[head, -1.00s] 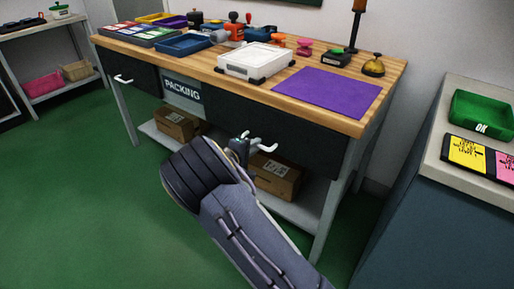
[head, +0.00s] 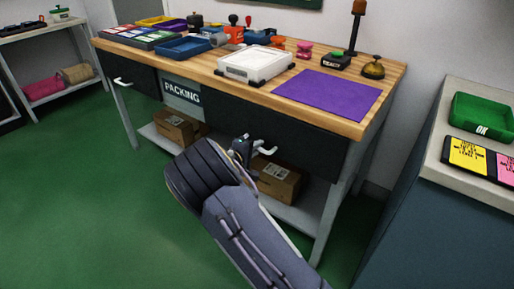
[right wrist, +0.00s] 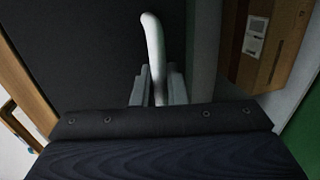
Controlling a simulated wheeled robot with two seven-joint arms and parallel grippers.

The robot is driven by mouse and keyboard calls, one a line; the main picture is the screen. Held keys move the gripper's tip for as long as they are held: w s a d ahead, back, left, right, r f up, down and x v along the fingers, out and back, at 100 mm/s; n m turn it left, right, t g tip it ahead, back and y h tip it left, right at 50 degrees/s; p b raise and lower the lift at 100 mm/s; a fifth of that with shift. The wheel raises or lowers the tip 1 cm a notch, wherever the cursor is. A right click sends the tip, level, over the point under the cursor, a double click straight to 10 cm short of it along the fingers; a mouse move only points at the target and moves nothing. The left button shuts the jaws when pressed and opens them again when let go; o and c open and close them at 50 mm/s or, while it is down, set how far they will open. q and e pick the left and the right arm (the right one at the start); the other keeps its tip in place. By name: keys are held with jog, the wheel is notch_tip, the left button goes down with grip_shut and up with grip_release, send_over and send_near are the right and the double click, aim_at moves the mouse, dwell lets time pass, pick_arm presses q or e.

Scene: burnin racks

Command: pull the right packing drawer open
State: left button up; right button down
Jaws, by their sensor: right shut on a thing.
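The right packing drawer (head: 305,142) has a dark front below the wooden top of the packing bench, to the right of the PACKING label. No clear gap shows between the drawer front and the bench. Its pale bar handle (head: 266,149) sticks out at the middle of the front. My right gripper (head: 243,150) is at the left part of this handle. In the right wrist view, the gripper's two fingers (right wrist: 157,88) are shut on the handle (right wrist: 154,45), one on each side, in front of the dark drawer front (right wrist: 90,50). My left gripper is not in view.
A purple mat (head: 328,94), a white tray-like device (head: 255,63) and stamps stand on the bench. Cardboard boxes (head: 280,182) sit on its lower shelf. A side counter with a green OK tray (head: 482,116) is at the right. Green floor is free at the left.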

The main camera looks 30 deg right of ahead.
jog(key=f+v, duration=0.2)
jog(key=v, duration=1.1)
jog(key=a+f+v, duration=0.1)
jog(key=f+v, duration=0.2)
jog(key=v, duration=1)
jog(key=shift+s+a+f+p, duration=0.2)
jog(key=shift+s+f+p, duration=0.15)
jog(key=shift+s, duration=0.1)
jog(key=c, duration=1.8)
grip_release()
jog(key=p+v, duration=0.1)
jog(key=v, duration=0.6)
jog(key=shift+s+a+p, duration=0.2)
jog(key=shift+a+p, duration=0.15)
jog(key=shift+p, duration=0.05)
